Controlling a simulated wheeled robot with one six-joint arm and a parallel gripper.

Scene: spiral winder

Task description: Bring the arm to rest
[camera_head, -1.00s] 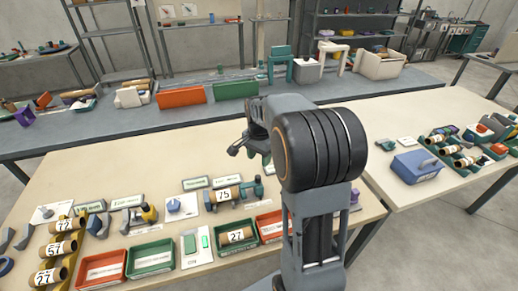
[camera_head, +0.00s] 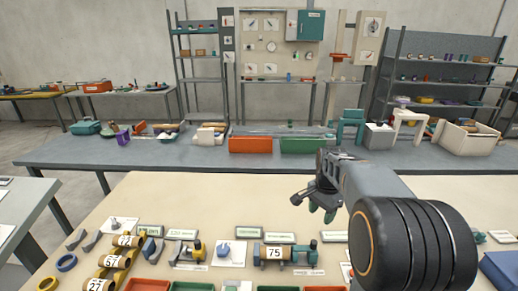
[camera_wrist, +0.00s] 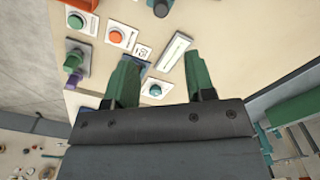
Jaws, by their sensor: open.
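My gripper (camera_head: 318,199) is raised above the back part of the cream table (camera_head: 205,200), with my dark arm reaching in from the lower right. In the wrist view, the two green fingers of my gripper (camera_wrist: 162,82) stand well apart with nothing held between them. Beyond the fingers, the wrist view shows a panel with a green knob (camera_wrist: 75,20), an orange button (camera_wrist: 117,37) and a teal button (camera_wrist: 155,90). The fingers appear apart from the panel.
The table's back middle is clear.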

